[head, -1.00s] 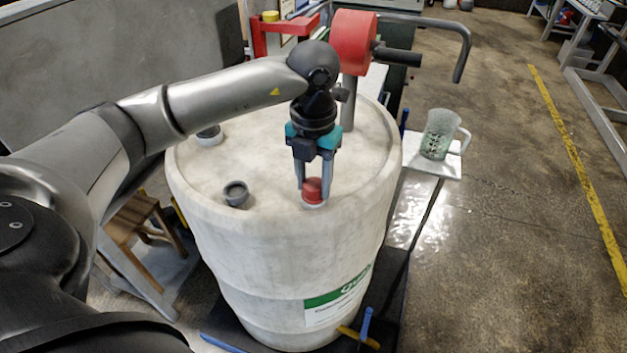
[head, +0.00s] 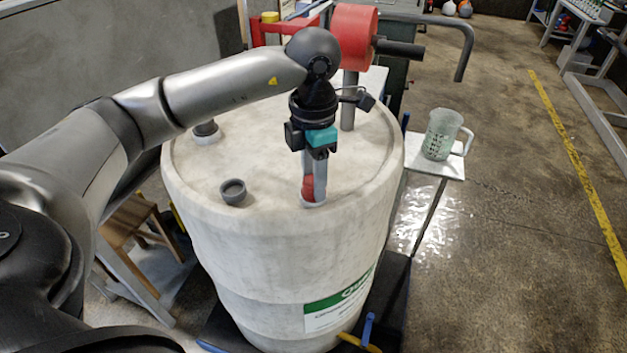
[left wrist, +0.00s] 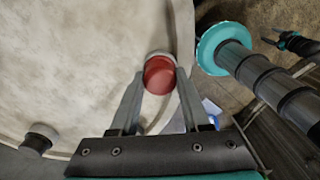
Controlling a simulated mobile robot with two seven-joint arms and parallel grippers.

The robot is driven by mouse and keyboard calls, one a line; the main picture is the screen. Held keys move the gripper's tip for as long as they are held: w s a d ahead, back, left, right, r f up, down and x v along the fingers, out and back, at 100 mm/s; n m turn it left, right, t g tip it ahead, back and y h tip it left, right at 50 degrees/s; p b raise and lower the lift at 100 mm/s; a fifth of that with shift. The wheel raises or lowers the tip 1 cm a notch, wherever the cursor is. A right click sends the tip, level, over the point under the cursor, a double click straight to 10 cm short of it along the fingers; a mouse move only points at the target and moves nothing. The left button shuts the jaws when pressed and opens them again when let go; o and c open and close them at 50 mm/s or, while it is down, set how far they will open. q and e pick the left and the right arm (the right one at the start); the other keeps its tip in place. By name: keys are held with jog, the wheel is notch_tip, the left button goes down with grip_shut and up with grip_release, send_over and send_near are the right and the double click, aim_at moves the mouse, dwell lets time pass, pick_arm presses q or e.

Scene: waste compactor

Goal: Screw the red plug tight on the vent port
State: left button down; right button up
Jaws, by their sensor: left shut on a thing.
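The red plug (head: 307,186) sits upright on the pale collar of the vent port (head: 313,203), near the front edge of the drum's top. My left gripper (head: 313,180) points straight down over it, and its fingers are shut on the plug. In the left wrist view the red plug (left wrist: 159,76) lies between the two fingertips, with part of the pale collar showing beyond it. The fingers partly hide the plug in the head view. The thread under the plug is hidden. My right gripper does not show in the head view.
The white drum (head: 270,250) has a grey cap (head: 233,191) left of the plug. Behind it stand a grey post and a red round head (head: 354,38) with a bent bar. A measuring jug (head: 440,134) stands on a small white shelf at right.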

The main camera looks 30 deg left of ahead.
pick_arm(q)
jog(key=shift+m, duration=0.9)
jog(key=shift+c, duration=1.4)
grip_release()
jog(key=shift+c, duration=0.4)
